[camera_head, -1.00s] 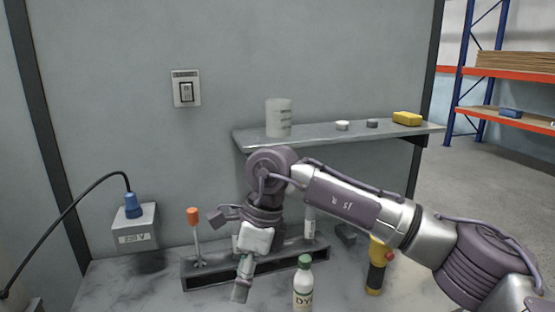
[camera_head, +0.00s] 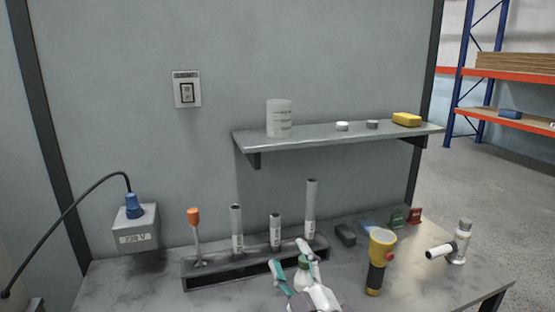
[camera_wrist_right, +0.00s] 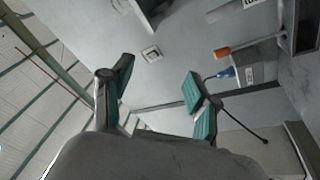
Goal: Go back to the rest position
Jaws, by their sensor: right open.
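My right gripper (camera_head: 291,262) is low in the middle of the head view, in front of the rack on the workbench. Its two teal-padded fingers are spread apart with nothing between them. The right wrist view also shows the open fingers (camera_wrist_right: 160,88), with the wall and ceiling beyond. My left gripper is not in view.
The rack (camera_head: 205,281) holds an orange-handled screwdriver (camera_head: 194,220) and several grey tubes. A yellow flashlight (camera_head: 377,262) stands right of my gripper. A wall shelf (camera_head: 310,143) overhangs the bench, carrying a beaker (camera_head: 279,118) and small items. The bench's front left is clear.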

